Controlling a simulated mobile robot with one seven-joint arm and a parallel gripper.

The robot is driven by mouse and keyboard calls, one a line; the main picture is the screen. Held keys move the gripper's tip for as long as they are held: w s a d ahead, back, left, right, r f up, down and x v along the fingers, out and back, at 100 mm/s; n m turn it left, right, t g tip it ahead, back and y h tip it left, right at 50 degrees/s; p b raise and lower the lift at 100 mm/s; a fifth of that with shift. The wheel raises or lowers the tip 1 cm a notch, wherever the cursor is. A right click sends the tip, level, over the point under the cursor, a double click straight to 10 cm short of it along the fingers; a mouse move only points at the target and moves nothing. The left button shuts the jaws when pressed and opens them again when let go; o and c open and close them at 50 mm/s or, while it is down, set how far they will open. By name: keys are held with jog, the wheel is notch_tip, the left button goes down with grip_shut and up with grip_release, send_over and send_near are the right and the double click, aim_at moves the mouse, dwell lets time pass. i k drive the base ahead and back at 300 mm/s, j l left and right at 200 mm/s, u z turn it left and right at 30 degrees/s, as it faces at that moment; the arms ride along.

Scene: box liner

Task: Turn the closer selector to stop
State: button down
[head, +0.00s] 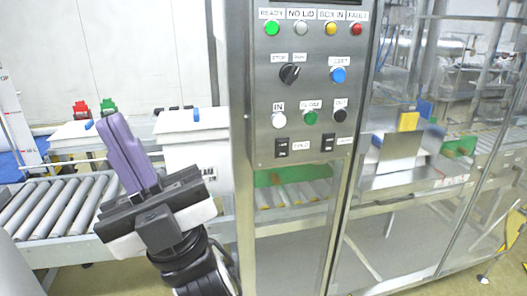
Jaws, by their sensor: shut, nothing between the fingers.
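The black selector knob (290,74) is on the upright steel control panel (262,103), under the labels STOP (279,58) on the left and RUN (299,58) on the right. Its pointer appears tilted toward the upper right, on the RUN side. My gripper (112,124) is shut and empty, with purple fingers pointing up. It is to the left of the panel and lower than the knob, clear of both.
Green, white, yellow and red indicators run along the panel top. A blue button (338,75) sits right of the knob, with several buttons and small switches below. A roller conveyor (62,205) with white boxes is at left; a clear-walled machine stands at right.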

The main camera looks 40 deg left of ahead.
aim_at(290, 74)
jog(key=u, duration=0.85)
